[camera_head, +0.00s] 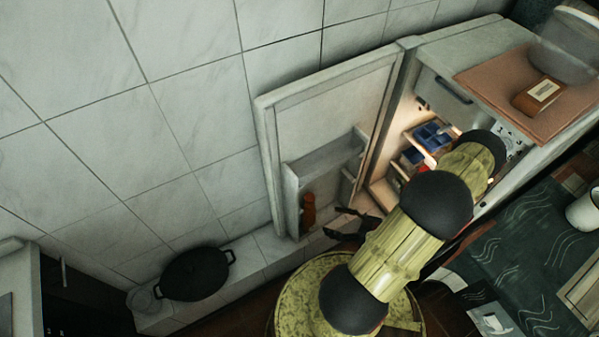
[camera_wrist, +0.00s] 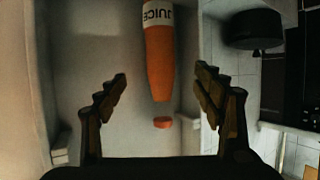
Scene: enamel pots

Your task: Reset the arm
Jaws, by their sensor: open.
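My gripper (camera_head: 352,226) is near the open fridge door (camera_head: 328,105) in the head view, partly hidden behind my arm. In the wrist view my gripper (camera_wrist: 161,74) is open, its two dark fingers spread wide with nothing held. An orange juice bottle (camera_wrist: 159,60) with a white label shows beyond and between the fingers, apart from them. Its orange cap (camera_wrist: 162,122) points toward the bottom of the wrist picture. An orange bottle (camera_head: 308,212) also shows at the low door shelf in the head view.
The fridge (camera_head: 470,62) stands open, with blue containers (camera_head: 432,136) on a lit shelf. A black pot (camera_head: 196,273) sits on a low ledge at left. A brown jar (camera_head: 538,96) is on the fridge top. A table with a dark patterned cloth (camera_head: 530,235) lies right.

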